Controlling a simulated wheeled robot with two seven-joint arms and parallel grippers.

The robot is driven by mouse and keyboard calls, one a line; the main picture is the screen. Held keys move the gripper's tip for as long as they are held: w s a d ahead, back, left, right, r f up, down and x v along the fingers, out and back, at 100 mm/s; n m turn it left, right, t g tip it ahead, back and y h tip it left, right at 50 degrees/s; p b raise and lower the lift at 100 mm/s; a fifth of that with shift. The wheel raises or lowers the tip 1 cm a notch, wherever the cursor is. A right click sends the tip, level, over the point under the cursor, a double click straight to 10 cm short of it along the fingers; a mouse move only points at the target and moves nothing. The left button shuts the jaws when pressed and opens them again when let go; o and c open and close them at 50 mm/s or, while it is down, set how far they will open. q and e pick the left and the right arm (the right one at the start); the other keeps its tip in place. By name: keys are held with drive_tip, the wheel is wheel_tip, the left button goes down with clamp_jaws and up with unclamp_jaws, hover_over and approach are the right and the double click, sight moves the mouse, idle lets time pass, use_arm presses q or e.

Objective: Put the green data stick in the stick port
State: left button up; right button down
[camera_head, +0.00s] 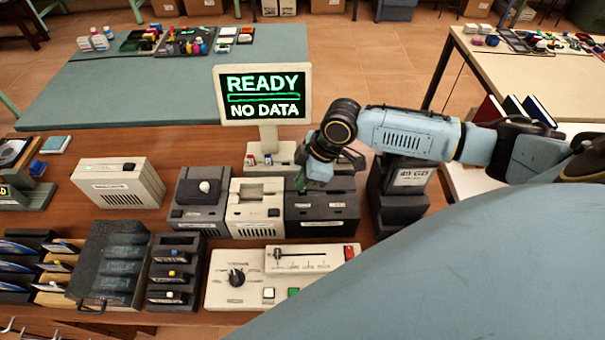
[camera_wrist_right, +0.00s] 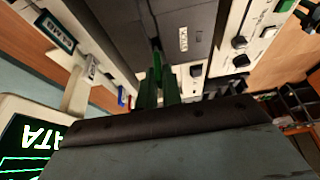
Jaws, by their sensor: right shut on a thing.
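My right gripper (camera_head: 318,172) reaches in from the right and hangs behind the dark drive box (camera_head: 322,207), just right of the monitor's foot. It is shut on the green data stick (camera_wrist_right: 157,60), seen between the dark fingers (camera_wrist_right: 158,88) in the wrist view; a sliver of green (camera_head: 301,182) shows in the head view. The monitor base (camera_head: 283,152) holds small red and blue pieces, which also show in the wrist view (camera_wrist_right: 124,97). I cannot tell which opening is the stick port. My left gripper is not in view.
The monitor (camera_head: 264,95) reads "READY, NO DATA". A white drive (camera_head: 254,208) and a dark drive (camera_head: 200,201) stand left of the dark box. A control panel (camera_head: 270,275) lies in front. Disk racks (camera_head: 110,262) fill the front left.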

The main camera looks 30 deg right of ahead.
drive_tip(key=shift+f, duration=0.1)
drive_tip(key=shift+f+b, duration=0.6)
drive_tip(key=shift+f, duration=0.65)
drive_tip(key=c, duration=1.5)
unclamp_jaws()
drive_tip(key=shift+r, duration=0.15)
wheel_tip(320, 180, up, 8)
drive_tip(key=p, duration=0.8)
drive_tip(key=shift+p, duration=0.4)
